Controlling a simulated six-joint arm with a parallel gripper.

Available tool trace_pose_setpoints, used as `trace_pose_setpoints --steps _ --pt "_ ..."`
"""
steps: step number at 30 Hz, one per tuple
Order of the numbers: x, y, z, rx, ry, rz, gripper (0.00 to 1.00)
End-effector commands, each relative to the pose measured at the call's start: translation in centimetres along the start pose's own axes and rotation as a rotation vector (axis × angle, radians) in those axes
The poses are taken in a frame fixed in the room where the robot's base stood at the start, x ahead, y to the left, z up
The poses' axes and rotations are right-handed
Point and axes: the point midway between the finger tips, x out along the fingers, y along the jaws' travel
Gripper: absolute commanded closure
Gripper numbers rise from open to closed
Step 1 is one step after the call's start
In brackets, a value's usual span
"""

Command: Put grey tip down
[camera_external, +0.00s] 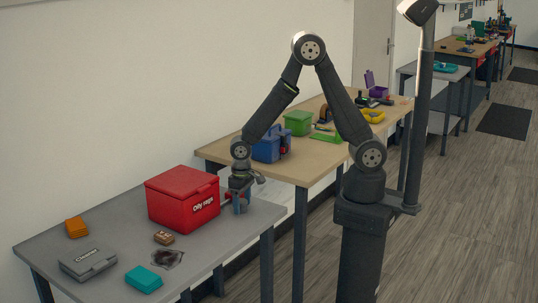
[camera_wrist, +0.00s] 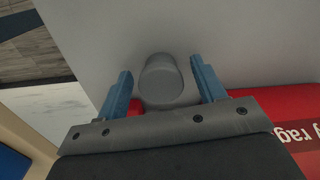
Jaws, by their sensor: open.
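The grey tip (camera_wrist: 160,88) is a smooth, rounded grey cylinder in the middle of the wrist view. My gripper (camera_wrist: 160,66) is open, with one blue finger on each side of it. A narrow gap shows between the tip and each finger. The tip's lower part is hidden, so I cannot tell whether it rests on the table. In the external view my gripper (camera_external: 238,201) points down low over the grey table's right part, beside the red box; the tip cannot be made out there.
The red "Oily rags" box (camera_external: 182,197) stands close to the left of my gripper. An orange box (camera_external: 76,227), a grey case (camera_external: 88,262), a teal box (camera_external: 143,279) and a small brown item (camera_external: 164,238) lie further left. A wooden table (camera_external: 325,161) stands behind.

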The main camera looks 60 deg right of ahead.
Motion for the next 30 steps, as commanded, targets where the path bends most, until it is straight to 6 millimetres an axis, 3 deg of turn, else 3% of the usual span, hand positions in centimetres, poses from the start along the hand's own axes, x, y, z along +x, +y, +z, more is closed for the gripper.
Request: trace_pose_setpoints --steps 7,21,30 --pt "-1.4 0.0 -0.1 0.0 0.003 -0.002 0.37" --pt "-10.1 0.0 -0.1 0.0 0.003 -0.002 0.37" --pt "-12.3 0.0 0.0 0.0 0.001 0.0 0.37"
